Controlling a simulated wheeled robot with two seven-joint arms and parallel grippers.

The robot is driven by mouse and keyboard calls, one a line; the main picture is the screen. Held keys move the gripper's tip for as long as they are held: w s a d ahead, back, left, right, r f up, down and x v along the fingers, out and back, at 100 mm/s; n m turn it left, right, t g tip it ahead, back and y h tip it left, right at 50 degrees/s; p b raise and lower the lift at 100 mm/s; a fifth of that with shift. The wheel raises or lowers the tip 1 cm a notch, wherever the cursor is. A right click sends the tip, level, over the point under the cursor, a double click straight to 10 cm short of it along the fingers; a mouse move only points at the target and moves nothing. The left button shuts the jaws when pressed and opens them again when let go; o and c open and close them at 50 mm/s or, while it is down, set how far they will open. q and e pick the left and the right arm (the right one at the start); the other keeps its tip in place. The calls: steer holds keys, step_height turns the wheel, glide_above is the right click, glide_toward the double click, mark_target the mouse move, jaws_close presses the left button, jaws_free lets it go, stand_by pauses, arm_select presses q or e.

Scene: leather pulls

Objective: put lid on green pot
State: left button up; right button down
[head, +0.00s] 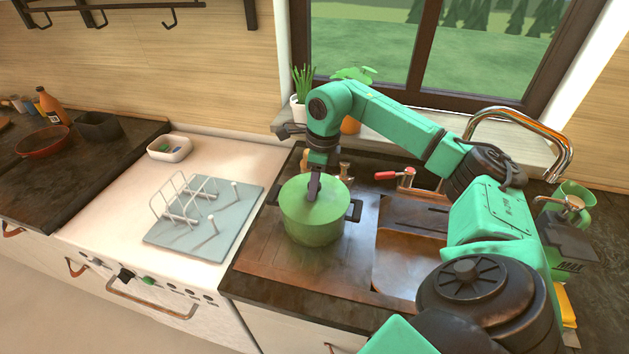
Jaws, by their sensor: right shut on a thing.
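The green pot (312,231) stands on the dark counter to the left of the sink, with a dark handle on each side. A green lid (297,199) covers its top. My right gripper (314,194) points straight down over the middle of the lid and is shut on it; the fingers hide the grip point. The lid lies level over the pot's rim, but I cannot tell whether it rests fully on it. My left gripper is not in view.
A white dish rack (186,199) on a pale blue mat (232,218) is left of the pot. The brown sink (408,255), a red-handled tool (387,175) and the curved faucet (568,150) are on the right. Potted plants (300,112) stand behind.

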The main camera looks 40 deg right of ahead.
steer(key=shift+c, duration=1.8)
jaws_free()
step_height(320, 180, up, 7)
steer(key=p, duration=0.6)
steer(key=shift+r, duration=0.1)
